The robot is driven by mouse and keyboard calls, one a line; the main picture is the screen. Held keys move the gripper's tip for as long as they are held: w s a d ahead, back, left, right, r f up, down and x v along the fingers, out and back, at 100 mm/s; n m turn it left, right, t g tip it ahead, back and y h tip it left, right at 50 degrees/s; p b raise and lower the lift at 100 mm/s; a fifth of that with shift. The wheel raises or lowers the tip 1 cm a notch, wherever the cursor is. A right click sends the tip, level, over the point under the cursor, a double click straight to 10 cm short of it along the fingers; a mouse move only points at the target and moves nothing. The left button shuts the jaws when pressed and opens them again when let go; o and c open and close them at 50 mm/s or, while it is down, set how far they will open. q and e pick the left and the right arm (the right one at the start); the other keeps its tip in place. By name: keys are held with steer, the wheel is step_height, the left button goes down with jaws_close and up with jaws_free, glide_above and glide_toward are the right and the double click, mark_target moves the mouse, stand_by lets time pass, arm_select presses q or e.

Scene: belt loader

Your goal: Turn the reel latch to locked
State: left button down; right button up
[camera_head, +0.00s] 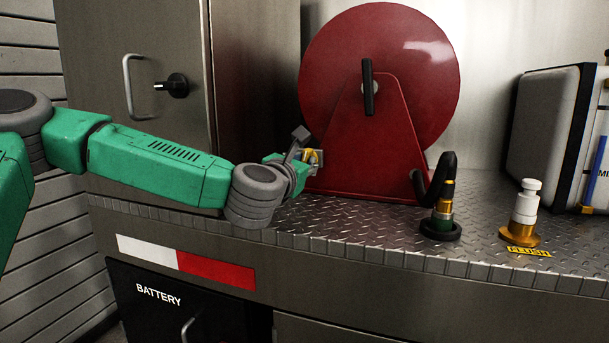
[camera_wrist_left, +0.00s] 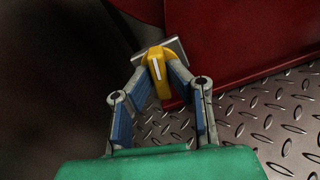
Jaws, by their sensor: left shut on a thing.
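The red hose reel (camera_head: 428,95) stands on the deck with its triangular red bracket (camera_head: 365,150) in front. The reel latch (camera_wrist_left: 157,72) is a small yellow handle with a white line, on a grey plate (camera_wrist_left: 174,48) at the lower left of the reel. It also shows in the head view (camera_head: 309,155), partly covered by my gripper. My left gripper (camera_wrist_left: 158,75) is shut on the yellow latch, with a finger on each side of it. The white line stands nearly upright in the wrist view, leaning slightly. My right gripper is not in view.
A metal cabinet (camera_head: 235,90) with a handle and black lock stands left of the reel. A black hose nozzle (camera_head: 440,212) and a white-topped flush fitting (camera_head: 524,210) stand on the diamond-plate deck (camera_head: 370,222) to the right. A case (camera_head: 548,135) stands at far right.

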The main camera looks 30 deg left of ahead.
arm_select(q)
steer(key=shift+a+f+n+b, duration=0.1)
steer(key=shift+f+n+b, duration=0.2)
steer(key=shift+n+b, duration=0.35)
steer(key=shift+f+n+b, duration=0.25)
steer(key=shift+n+b, duration=0.3)
steer(key=shift+n, duration=0.2)
steer(key=c, duration=1.7)
jaws_free()
steer(key=shift+o, duration=0.8)
steer(key=shift+w, duration=0.15)
steer(key=shift+r, duration=0.2)
steer(key=shift+s, duration=0.35)
steer(key=v, duration=0.6)
steer(key=shift+s+f, duration=0.15)
steer(key=shift+s, duration=0.25)
